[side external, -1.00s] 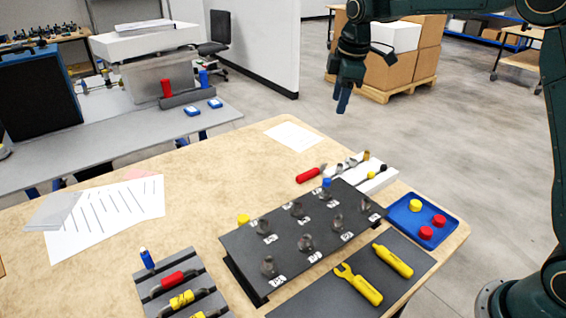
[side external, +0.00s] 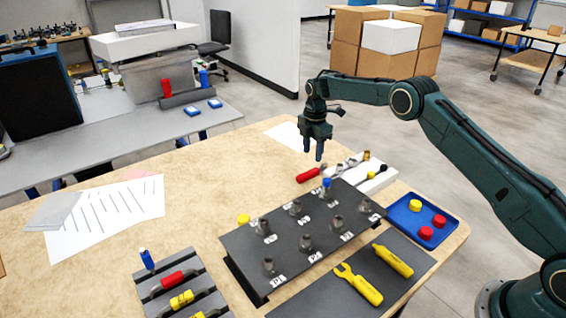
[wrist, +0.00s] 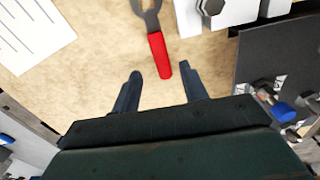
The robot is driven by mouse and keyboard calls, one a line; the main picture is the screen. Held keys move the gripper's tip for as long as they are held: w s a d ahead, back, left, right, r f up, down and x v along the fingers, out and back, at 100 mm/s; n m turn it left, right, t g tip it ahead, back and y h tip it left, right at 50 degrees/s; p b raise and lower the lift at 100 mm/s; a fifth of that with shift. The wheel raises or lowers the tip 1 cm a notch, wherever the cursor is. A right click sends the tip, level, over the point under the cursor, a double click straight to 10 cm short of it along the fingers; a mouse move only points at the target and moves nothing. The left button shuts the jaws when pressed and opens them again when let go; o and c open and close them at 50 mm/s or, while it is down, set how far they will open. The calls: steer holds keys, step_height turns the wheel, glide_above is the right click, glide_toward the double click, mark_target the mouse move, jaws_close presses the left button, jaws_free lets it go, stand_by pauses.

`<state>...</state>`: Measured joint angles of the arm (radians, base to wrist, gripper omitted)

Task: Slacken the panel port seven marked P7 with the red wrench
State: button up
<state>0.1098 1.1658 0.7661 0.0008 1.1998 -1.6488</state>
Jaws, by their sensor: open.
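The red wrench (side external: 308,175) lies on the table behind the panel, its red handle to the left and its grey head partly hard to make out. In the wrist view its handle (wrist: 158,56) points toward my gripper and its open grey jaw points away. My gripper (side external: 313,156) is open and empty, above the handle; in the wrist view its fingers (wrist: 162,74) stand on either side of the handle's end, apart from it. The dark panel (side external: 275,233) carries several grey ports with small white labels. I cannot read which label is P7.
A white block with fittings (side external: 378,183) sits right of the wrench. A blue tray (side external: 405,222) holds red and yellow caps. A yellow wrench (side external: 360,286) and a yellow tool (side external: 393,261) lie on a dark mat. A grey rack (side external: 180,268) stands front left.

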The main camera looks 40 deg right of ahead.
mark_target(311, 171)
steer(key=shift+w+d+f, duration=0.1)
steer(key=shift+f, duration=0.7)
steer(key=shift+f, duration=0.15)
steer(key=shift+f, duration=3.1)
jaws_close()
steer(key=shift+r, duration=0.15)
